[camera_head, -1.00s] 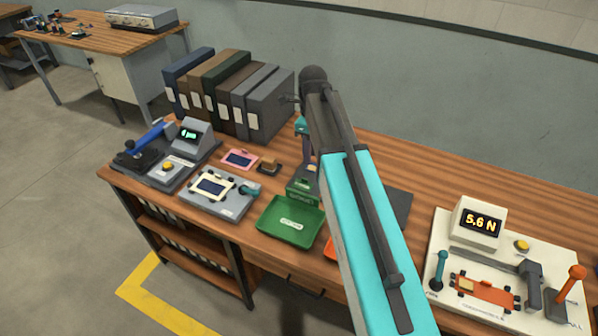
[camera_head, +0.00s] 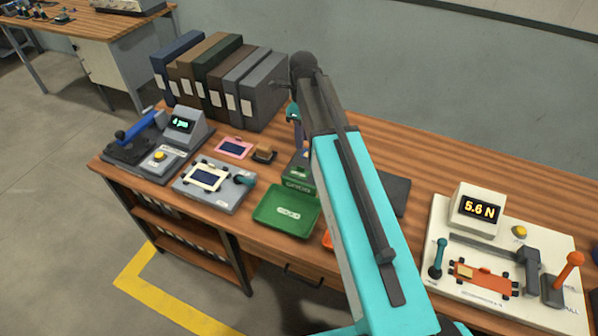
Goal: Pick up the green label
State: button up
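A green tray (camera_head: 268,213) sits near the front edge of the bench, with a small pale marking (camera_head: 288,213) in it. A dark green block with pale lettering (camera_head: 298,186) stands at the tray's back edge. I cannot tell for sure which of these markings is the green label. My arm reaches over the bench from the lower right. My gripper (camera_head: 294,115) hangs beyond the arm's end, behind the tray, partly hidden by the arm. Its fingers are too small and covered to tell whether they are open.
Several binders (camera_head: 215,80) stand at the back left. A grey device with a green display (camera_head: 180,124), a grey fixture (camera_head: 213,187) and a pink frame (camera_head: 234,147) lie left of the tray. An orange tray edge (camera_head: 327,240) shows beside my arm. A force tester (camera_head: 478,208) reads 5.6 N at right.

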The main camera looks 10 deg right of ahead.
jog(key=p, duration=0.1)
send_over(301, 166)
jog(key=shift+s+d+f, duration=0.1)
jog(key=shift+f, duration=1.6)
jog(key=shift+d+f, duration=0.1)
jog(key=shift+f, duration=1.6)
jog(key=shift+a+f+p, duration=0.15)
jog(key=shift+f+p, duration=0.35)
jog(key=shift+f, duration=0.2)
jog(key=shift+a+f+p, duration=0.1)
jog(key=shift+f+p, duration=0.35)
jog(key=shift+f, duration=1.45)
jog(key=shift+c, duration=0.2)
grip_shut()
